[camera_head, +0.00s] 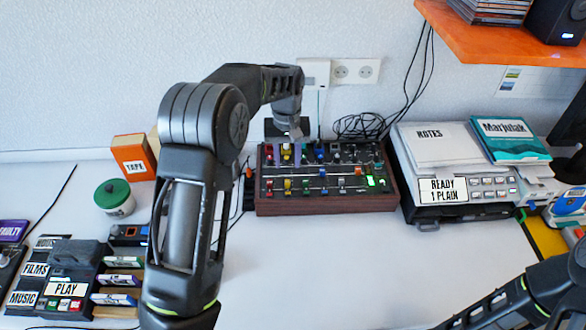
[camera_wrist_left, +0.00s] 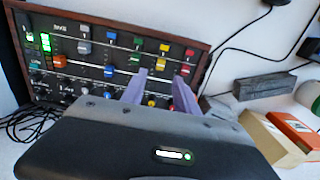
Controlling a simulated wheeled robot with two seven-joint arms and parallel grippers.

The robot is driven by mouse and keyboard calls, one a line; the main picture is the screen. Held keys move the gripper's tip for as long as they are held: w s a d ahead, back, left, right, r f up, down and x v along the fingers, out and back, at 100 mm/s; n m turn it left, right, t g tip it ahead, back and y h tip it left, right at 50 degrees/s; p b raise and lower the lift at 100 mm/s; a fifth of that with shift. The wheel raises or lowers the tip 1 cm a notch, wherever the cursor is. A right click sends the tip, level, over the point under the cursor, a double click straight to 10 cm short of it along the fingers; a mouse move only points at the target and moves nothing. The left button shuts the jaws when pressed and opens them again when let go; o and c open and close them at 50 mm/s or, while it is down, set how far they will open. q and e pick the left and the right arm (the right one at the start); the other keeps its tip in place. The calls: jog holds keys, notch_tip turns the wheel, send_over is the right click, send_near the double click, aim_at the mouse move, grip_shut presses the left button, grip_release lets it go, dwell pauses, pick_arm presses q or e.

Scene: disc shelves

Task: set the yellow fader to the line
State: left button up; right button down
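The mixer panel (camera_head: 325,203) in a brown frame stands by the wall. Its yellow fader (camera_head: 288,186) sits on the front side of the pale line, between a red fader (camera_head: 268,185) and a green one (camera_head: 306,184). In the left wrist view a yellow cap (camera_wrist_left: 164,47) shows beyond my fingertips. My left gripper (camera_head: 295,152) points down over the back left of the panel. In the left wrist view its two fingers (camera_wrist_left: 160,80) are apart, holding nothing visible. Its body hides part of the panel. My right arm enters at lower right; its gripper is out of view.
A grey device with notes (camera_head: 434,145) stands right of the mixer. An orange box (camera_head: 134,157) and a green-lidded jar (camera_head: 114,197) are at left. An orange shelf (camera_head: 500,40) hangs at upper right. The table in front of the mixer is clear.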

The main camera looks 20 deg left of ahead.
aim_at(288, 181)
pick_arm(q)
jog(key=shift+s+r, duration=0.1)
jog(key=shift+s, duration=0.1)
jog(key=shift+w+f, duration=0.1)
jog(key=shift+f, duration=0.3)
jog(key=shift+f+p, duration=0.8)
jog(key=shift+f, duration=2.75)
grip_shut()
